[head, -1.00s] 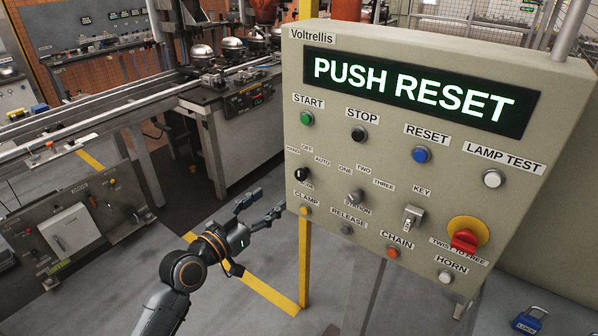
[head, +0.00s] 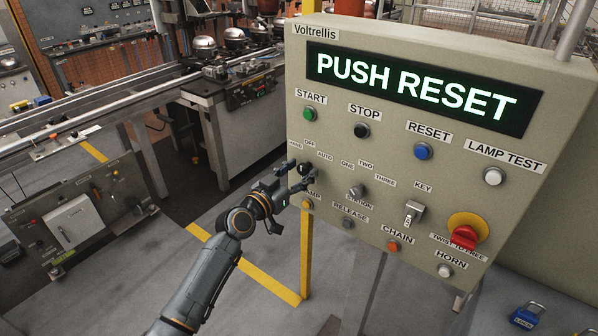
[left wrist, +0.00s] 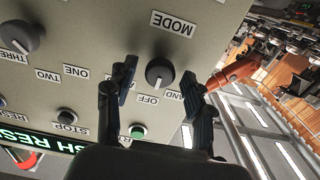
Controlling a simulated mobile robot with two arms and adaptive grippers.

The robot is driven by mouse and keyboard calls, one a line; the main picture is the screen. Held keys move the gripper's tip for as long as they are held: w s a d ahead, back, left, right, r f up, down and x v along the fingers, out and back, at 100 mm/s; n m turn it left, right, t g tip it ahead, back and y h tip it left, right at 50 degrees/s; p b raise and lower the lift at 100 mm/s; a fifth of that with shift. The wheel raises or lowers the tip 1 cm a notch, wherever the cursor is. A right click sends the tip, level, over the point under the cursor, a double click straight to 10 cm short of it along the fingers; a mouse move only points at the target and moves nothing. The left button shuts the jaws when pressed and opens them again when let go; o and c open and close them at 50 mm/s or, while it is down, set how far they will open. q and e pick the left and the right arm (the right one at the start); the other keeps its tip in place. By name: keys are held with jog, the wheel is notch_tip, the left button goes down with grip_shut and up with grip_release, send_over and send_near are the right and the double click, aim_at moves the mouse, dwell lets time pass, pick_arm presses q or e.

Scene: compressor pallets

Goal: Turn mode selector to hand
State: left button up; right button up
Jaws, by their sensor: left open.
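In the head view the knob (head: 305,168) is partly hidden by my gripper. My left gripper (head: 299,176) is open at the panel's left edge. In the left wrist view its fingers (left wrist: 158,75) stand on either side of the knob, with gaps visible. The HAND label is partly covered by a finger. My right gripper is out of view.
The green start button (head: 310,114) is above the selector, and the station selector (head: 356,192) is to its right. The display (head: 420,88) reads PUSH RESET. A yellow post (head: 307,255) stands below the panel's left side. A conveyor (head: 90,110) runs behind on the left.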

pick_arm(q)
jog(key=shift+c, duration=0.4)
grip_shut()
jog(key=shift+n, duration=0.3)
jog(key=n+b, duration=0.1)
jog(key=n, duration=0.3)
jog(key=shift+f+n, duration=0.1)
jog(key=shift+n, duration=1.9)
jog(key=shift+o, duration=0.4)
grip_release()
